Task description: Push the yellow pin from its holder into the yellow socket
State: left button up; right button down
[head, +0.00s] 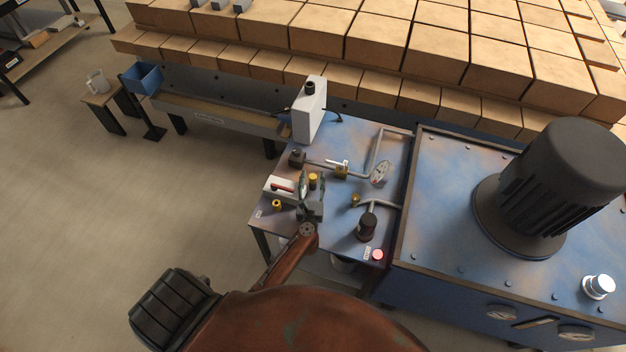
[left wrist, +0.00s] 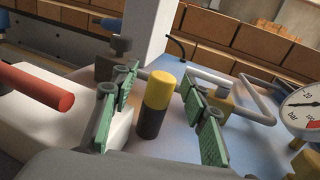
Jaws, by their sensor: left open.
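The yellow pin (head: 313,181) stands upright on the blue bench, beside a white block with a red handle. In the left wrist view the pin (left wrist: 158,92) has a yellow top and a dark lower part; I cannot tell where pin ends and holder begins. My left gripper (head: 312,190) is open, its green-padded fingers on either side of the pin, with gaps showing on both sides. A small yellow ring-like piece (head: 277,204) sits at the bench's left front, possibly the yellow socket.
The white block (left wrist: 65,120) with the red handle lies close to the left finger. Pipes, a brass valve (head: 341,172) and a pressure gauge (head: 380,173) stand to the right. A white box (head: 310,110) rises behind. A large motor (head: 567,190) stands far right.

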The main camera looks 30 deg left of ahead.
pick_arm(q)
grip_shut()
dwell(0.4)
